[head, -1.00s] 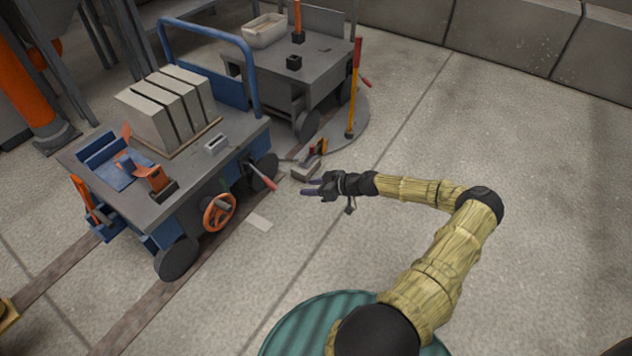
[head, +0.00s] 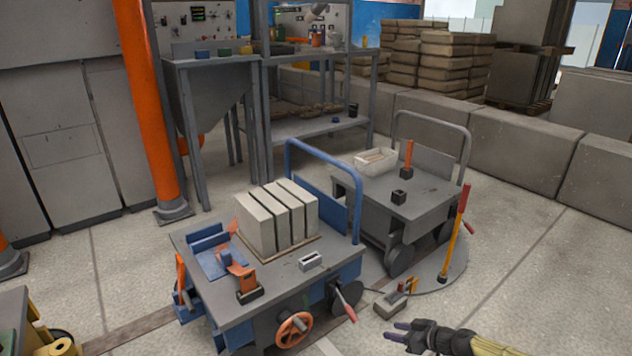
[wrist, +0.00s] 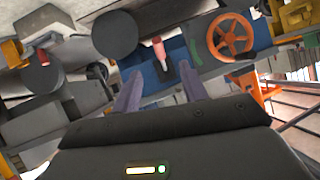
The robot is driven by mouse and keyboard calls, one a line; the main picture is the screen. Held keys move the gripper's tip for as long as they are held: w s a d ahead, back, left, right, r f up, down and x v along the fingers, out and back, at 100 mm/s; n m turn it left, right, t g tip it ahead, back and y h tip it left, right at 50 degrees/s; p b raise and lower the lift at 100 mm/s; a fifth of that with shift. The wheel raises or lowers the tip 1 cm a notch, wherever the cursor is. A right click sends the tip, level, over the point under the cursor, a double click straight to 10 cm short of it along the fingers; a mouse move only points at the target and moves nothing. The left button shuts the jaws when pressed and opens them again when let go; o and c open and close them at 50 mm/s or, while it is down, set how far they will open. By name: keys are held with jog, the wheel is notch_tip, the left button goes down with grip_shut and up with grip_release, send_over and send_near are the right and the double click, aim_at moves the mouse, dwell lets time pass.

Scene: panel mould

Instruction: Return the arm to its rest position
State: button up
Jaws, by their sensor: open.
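My gripper (head: 396,338) shows at the bottom edge of the head view, in front of the two carts, with its fingers pointing left. It is open and empty. In the wrist view, the two purple-grey fingers (wrist: 160,92) stand apart with nothing between them. Beyond them lie the blue cart side, a lever with a red grip (wrist: 160,50) and an orange handwheel (wrist: 231,36). The wrist view looks upside down. In the head view only the straw-coloured forearm end shows; the rest of my arm is out of the picture.
A blue cart (head: 215,318) carries grey panels (head: 290,210) and an orange clamp (head: 240,272). A grey cart (head: 430,207) stands behind it, with a yellow-and-red lever (head: 452,240) beside it. Open floor (head: 550,270) is at the right.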

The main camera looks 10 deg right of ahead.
jog(key=s+a+r+n+g+h+p, duration=0.1)
jog(key=s+a+r+g+h+p, duration=0.1)
jog(key=s+a+r+g+p, duration=0.5)
jog(key=s+a+r+m+h+p, duration=0.25)
jog(key=s+r, duration=0.25)
jog(key=r, duration=0.6)
jog(key=s+a+r+m+h+p, duration=0.25)
jog(key=s+r, duration=0.25)
jog(key=r, duration=0.5)
jog(key=s+a+r+m+h+p, duration=0.1)
jog(key=s+a+r+m, duration=0.15)
jog(key=s+r, duration=0.6)
notch_tip(320, 180, up, 41)
jog(key=w+p, duration=0.2)
jog(key=p, duration=3.6)
jog(key=shift+w+a+t, duration=0.25)
jog(key=shift+a+t, duration=0.15)
jog(key=shift+a, duration=0.05)
jog(key=shift+f, duration=0.15)
jog(key=shift+c, duration=0.2)
